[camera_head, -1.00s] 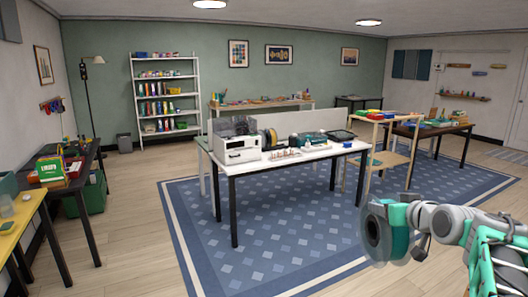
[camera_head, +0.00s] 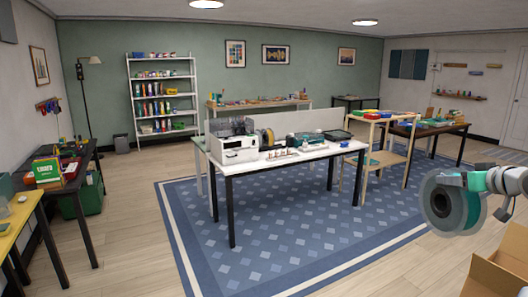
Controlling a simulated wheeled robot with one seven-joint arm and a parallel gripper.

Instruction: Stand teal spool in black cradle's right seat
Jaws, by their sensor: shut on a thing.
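The teal spool (camera_head: 438,207), a round reel with dark flanges and a teal rim, is at the right of the head view. My gripper (camera_head: 475,183) is shut on it and holds it in the air, with the flange facing left. The fingertips are partly hidden against the spool. On the white table (camera_head: 290,165) in the middle, dark round shapes like spools (camera_head: 267,137) stand near the centre. The black cradle and its right seat cannot be made out clearly at this distance.
A white boxy machine (camera_head: 238,149) stands at the table's left end. A blue bin (camera_head: 343,144) sits at its right end. An open cardboard box (camera_head: 495,268) is at lower right, below my arm. A wooden shelf stand (camera_head: 385,160) is right of the table. The blue rug in front is clear.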

